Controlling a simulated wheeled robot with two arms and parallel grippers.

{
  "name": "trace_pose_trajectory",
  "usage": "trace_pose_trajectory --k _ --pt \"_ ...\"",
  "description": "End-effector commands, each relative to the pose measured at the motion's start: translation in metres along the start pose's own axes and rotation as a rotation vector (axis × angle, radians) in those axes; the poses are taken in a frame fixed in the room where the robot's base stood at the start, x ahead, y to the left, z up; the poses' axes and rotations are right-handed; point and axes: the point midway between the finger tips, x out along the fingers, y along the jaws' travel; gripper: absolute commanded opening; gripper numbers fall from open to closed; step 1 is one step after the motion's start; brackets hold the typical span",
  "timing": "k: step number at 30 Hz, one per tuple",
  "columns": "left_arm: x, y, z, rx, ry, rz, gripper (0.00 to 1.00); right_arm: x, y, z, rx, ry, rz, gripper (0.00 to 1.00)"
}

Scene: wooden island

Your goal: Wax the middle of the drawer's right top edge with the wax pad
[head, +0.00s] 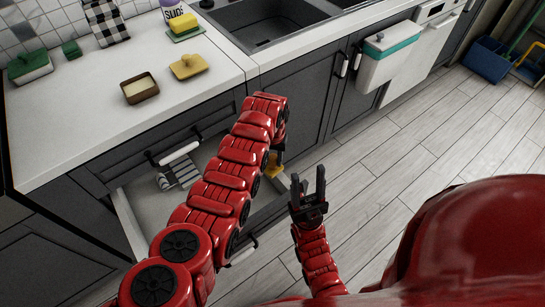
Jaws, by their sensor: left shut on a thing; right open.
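The drawer (126,216) is pulled open below the counter, and my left arm crosses over it. Its right side shows only in part, near the front corner (284,180). My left gripper (276,157) points down at the right side of the drawer, partly hidden by its own arm. It is shut on a yellow-orange piece, apparently the wax pad (273,168). The pad is at or just above the right top edge, toward the front; I cannot tell whether it touches. My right gripper (309,194) is open and empty, right of the drawer's front corner.
Inside the drawer lies a striped grey cloth (182,174). On the counter (85,118) stand a brown tin with cream-coloured contents (140,87) and a yellow lid-like piece (188,66). A white bin (388,55) hangs on the cabinet front.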

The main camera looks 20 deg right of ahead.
Motion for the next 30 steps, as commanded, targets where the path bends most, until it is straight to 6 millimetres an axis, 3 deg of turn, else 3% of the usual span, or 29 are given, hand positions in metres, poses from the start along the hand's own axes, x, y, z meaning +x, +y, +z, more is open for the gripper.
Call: trace_pose_trajectory --k 30 --pt "0.021 0.0 0.001 0.0 -0.001 0.0 0.0 -0.017 -0.001 0.003 0.0 0.0 0.0 0.5"
